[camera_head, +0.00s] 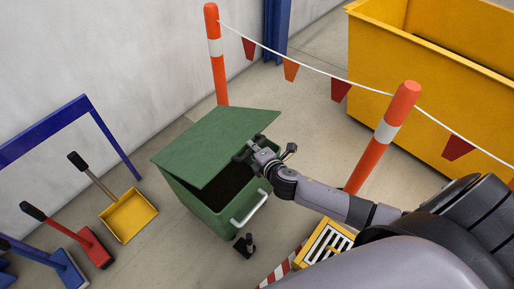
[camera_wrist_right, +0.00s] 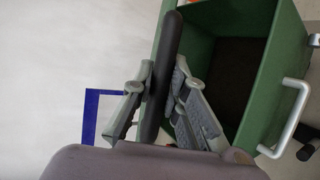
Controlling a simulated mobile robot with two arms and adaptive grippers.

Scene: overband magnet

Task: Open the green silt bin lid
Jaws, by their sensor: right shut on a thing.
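The green silt bin (camera_head: 190,205) stands on the floor in the middle of the head view. Its green lid (camera_head: 215,140) is tilted partly open, and the dark inside shows below it. My right gripper (camera_head: 255,150) is at the lid's right-hand edge. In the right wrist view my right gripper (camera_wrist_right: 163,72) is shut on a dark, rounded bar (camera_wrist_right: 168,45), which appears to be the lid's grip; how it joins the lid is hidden. The open green bin (camera_wrist_right: 262,80) is beside it there. My left gripper is not in view.
A pale bar handle (camera_head: 250,208) is on the bin's front. Orange posts (camera_head: 216,60) with a flag line stand behind and right. A yellow skip (camera_head: 440,90) is at the right.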

